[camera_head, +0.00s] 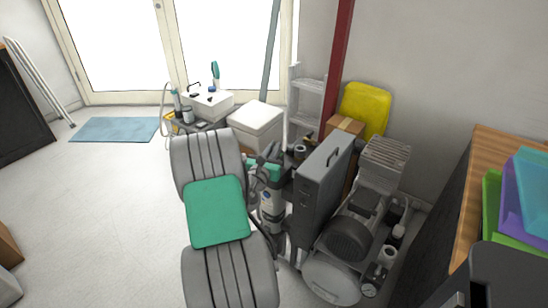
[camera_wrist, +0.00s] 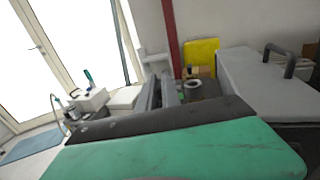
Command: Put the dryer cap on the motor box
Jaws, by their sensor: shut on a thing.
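The motor box is most likely the tall grey case (camera_head: 322,185) with a dark handle on top, left of the compressor. In the wrist view its flat grey top (camera_wrist: 250,75) shows at the right. My gripper (camera_head: 268,165) is left of this case, near the height of its top. In the wrist view the grey fingers (camera_wrist: 160,92) rise past a dark edge and a green surface that fills the bottom. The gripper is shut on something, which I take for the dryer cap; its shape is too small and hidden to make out. It is apart from the case.
A compressor (camera_head: 350,238) with a gauge stands right of the case. A ribbed grey seat-like shape (camera_head: 208,157) with a green panel is at the left. A yellow container (camera_head: 364,110), a cardboard box and a red post are behind. A wooden-topped cabinet stands far right.

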